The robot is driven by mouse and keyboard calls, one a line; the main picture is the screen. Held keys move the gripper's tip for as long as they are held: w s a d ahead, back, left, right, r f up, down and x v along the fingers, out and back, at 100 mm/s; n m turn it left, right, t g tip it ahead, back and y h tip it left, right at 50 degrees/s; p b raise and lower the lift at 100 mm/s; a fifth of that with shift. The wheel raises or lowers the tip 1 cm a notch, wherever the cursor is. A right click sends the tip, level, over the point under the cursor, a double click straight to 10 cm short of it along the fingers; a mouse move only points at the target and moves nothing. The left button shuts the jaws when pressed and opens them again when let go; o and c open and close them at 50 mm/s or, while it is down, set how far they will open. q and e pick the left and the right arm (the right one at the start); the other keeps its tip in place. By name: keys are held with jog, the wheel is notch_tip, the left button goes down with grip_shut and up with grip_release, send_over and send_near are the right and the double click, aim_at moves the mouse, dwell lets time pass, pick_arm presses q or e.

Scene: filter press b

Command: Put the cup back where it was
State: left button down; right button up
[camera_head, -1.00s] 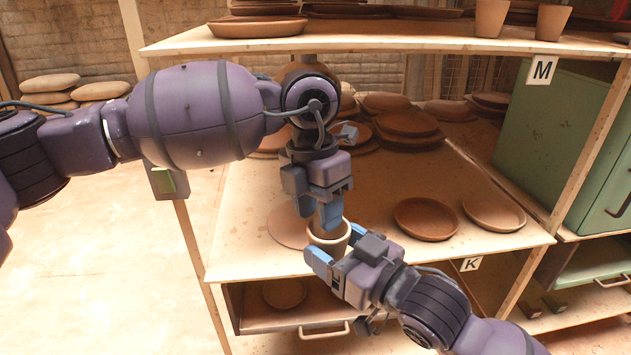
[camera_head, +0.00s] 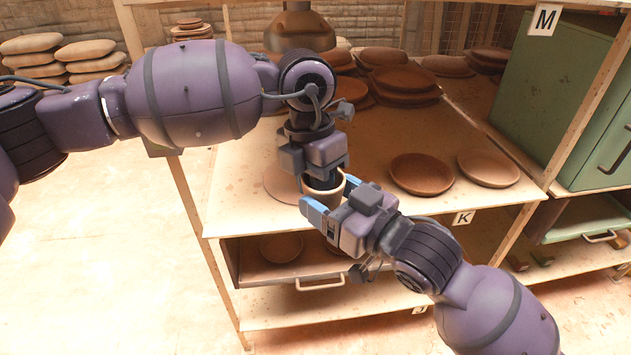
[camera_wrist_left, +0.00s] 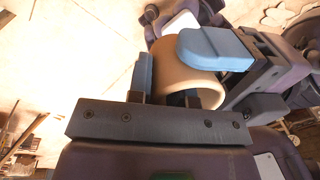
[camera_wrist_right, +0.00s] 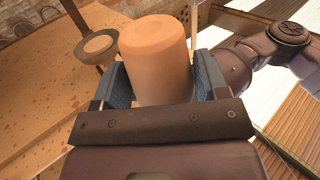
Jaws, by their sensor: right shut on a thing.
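The tan cup (camera_head: 327,197) is in the air in front of the shelf board's near edge. My right gripper (camera_head: 334,199) is shut on its sides; in the right wrist view the cup (camera_wrist_right: 155,60) sits between both blue fingers, its closed end showing. My left gripper (camera_head: 322,176) is right above the cup's mouth, its fingers mostly hidden there. In the left wrist view, one left finger (camera_wrist_left: 144,75) is outside the cup (camera_wrist_left: 185,78) and the other goes into its mouth. The left jaws look apart, straddling the wall.
On the shelf board (camera_head: 380,215) lie a brown plate (camera_head: 420,173), a lighter plate (camera_head: 488,168) and a pale disc (camera_head: 283,187), with stacked plates (camera_head: 403,82) behind. Below is a partly open drawer (camera_head: 320,283) holding a dish. A green cabinet (camera_head: 560,95) stands at right.

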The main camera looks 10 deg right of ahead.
jog(key=o, duration=1.1)
